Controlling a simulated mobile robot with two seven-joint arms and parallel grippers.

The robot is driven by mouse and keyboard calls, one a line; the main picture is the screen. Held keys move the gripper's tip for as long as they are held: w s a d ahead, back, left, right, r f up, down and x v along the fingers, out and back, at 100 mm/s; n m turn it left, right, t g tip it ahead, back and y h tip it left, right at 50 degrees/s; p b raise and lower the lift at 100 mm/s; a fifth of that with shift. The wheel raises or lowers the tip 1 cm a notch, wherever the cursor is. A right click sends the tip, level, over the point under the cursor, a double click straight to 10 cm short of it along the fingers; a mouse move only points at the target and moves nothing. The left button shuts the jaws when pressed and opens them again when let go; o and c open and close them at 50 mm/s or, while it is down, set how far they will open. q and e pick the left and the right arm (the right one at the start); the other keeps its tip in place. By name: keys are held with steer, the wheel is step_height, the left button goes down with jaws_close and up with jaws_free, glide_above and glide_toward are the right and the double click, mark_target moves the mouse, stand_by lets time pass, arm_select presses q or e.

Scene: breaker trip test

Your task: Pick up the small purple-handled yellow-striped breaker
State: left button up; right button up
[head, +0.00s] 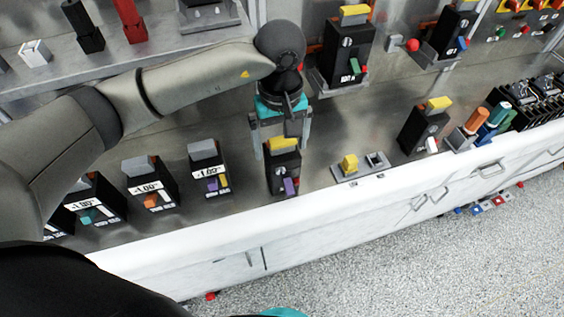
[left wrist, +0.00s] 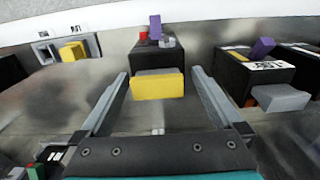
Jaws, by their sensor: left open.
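A black breaker (head: 283,172) with a yellow block on top and a purple handle low on its front stands on the grey counter. In the left wrist view its yellow block (left wrist: 157,85) faces me, with the purple handle (left wrist: 155,27) at its far end and a red spot beside it. My left gripper (head: 281,148) is open above this breaker. In the left wrist view its two fingers (left wrist: 159,72) lie to either side of the yellow block, with gaps. I cannot tell how far the fingertips reach down. My right gripper is not in view.
A grey-topped breaker (head: 208,168) with purple and yellow parts stands to the left, beside others with white labels. A small grey plate with a yellow block (head: 349,163) lies to the right. A larger yellow-topped breaker (head: 347,50) stands behind. The white counter edge (head: 300,205) is close in front.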

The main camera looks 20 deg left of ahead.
arm_select(q)
steer(key=shift+d+f+p, duration=0.15)
steer(key=shift+f+p, duration=0.45)
steer(key=shift+f, duration=2.2)
steer(key=shift+r, duration=0.1)
jaws_close()
